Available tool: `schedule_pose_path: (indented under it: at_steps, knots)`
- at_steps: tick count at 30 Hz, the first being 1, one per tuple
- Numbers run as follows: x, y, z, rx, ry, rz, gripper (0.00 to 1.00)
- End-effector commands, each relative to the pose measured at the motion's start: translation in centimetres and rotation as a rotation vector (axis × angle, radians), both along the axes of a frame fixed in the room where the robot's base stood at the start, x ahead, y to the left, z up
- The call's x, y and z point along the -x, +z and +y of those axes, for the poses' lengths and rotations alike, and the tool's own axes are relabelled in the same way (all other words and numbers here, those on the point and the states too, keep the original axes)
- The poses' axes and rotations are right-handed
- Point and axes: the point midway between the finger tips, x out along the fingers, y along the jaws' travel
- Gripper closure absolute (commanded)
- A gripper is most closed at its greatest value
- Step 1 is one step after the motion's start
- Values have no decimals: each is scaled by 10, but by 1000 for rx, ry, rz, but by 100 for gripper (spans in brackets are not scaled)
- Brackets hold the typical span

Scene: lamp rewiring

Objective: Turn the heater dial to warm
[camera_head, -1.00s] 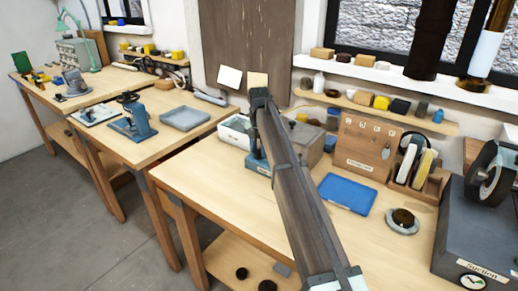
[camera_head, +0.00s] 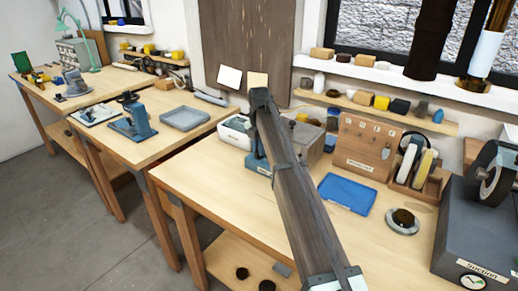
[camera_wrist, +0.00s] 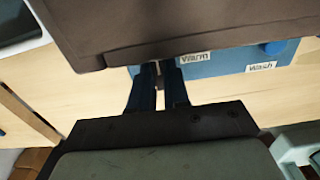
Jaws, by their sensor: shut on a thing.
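The heater is a blue box (camera_wrist: 222,65) with a "Warm" label and a "Wash" label in the wrist view. A round blue knob (camera_wrist: 275,47) sits near the "Wash" label. My gripper (camera_wrist: 159,75) is at the "Warm" end, with its dark fingers shut on a small piece between the tips, which I take to be the heater dial. The fingers hide most of the dial, and its pointer cannot be read. In the head view the blue heater (camera_head: 262,168) stands at the bench's left back, partly behind my arm.
A blue tray (camera_head: 347,193) and a round dish (camera_head: 402,221) lie right of my arm. A wooden rack (camera_head: 366,147) stands behind them. A dark slab (camera_wrist: 170,25) overhangs the heater in the wrist view. The bench front left (camera_head: 215,190) is clear.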

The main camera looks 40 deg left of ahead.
Motion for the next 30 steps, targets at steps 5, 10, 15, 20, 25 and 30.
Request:
schedule_pose_path:
  at_steps: [5,10,15,20,25,30]
  knots:
    - [0,0,-1,2,-59,0,100]
    - [0,0,0,2,-171,0,100]
    - [0,0,0,2,-323,0,100]
    - [0,0,0,2,-477,0,100]
    - [0,0,0,2,-638,1,100]
    - [0,0,0,2,-799,1,100]
